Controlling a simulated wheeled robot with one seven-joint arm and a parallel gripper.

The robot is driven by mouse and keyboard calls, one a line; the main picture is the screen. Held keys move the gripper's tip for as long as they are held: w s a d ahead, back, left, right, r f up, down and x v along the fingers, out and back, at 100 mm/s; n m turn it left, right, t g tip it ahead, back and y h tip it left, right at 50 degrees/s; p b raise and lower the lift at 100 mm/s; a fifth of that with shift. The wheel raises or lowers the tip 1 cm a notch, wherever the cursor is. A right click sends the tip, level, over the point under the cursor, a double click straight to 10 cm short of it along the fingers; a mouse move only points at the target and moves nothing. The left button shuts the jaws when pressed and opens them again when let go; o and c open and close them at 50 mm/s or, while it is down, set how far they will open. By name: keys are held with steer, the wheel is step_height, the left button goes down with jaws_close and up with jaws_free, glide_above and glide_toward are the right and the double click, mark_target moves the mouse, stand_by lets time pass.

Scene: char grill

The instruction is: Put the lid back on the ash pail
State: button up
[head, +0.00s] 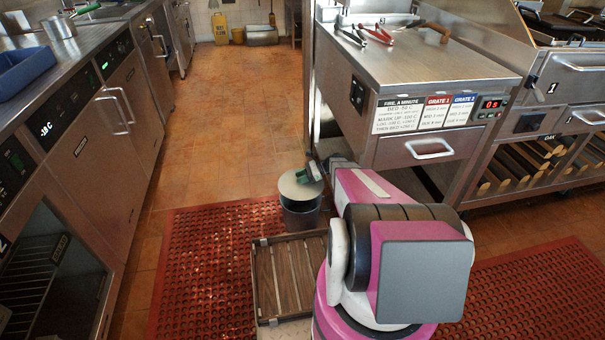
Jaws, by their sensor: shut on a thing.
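The ash pail (300,219) is a grey metal bucket standing on the floor at the edge of the red mat, left of the grill counter. Its round grey lid (291,187) is over the pail's mouth and looks slightly tilted. Part of the pail's dark opening shows below the lid's near edge. I cannot tell whether the lid touches the rim. My gripper (307,175) is at the top of the lid, shut on it; the fingertips are small and partly hidden. My pink and white arm reaches to it from the lower right.
The steel grill counter (425,65) with tongs (378,35) on top is close to the right. Steel cabinets (95,140) line the left. The tiled aisle (235,110) behind is clear.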

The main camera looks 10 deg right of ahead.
mark_target(301, 188)
steer(key=shift+w+f, duration=0.25)
steer(key=shift+f, duration=3.85)
steer(key=shift+f, duration=0.75)
steer(key=o, duration=1.1)
steer(key=shift+r, duration=0.1)
steer(key=r, duration=0.4)
steer(key=shift+s+a+r, duration=0.15)
steer(key=shift+s+r, duration=0.05)
steer(key=shift+r, duration=0.05)
steer(key=s+a+r, duration=0.2)
steer(key=a, duration=0.1)
steer(key=s+a+r, duration=0.1)
steer(key=a+r, duration=0.1)
steer(key=a, duration=0.1)
steer(key=s+a+r, duration=0.2)
steer(key=a, duration=0.1)
steer(key=shift+s+a+r, duration=0.2)
steer(key=shift+s+a, duration=0.1)
steer(key=shift+a, duration=0.1)
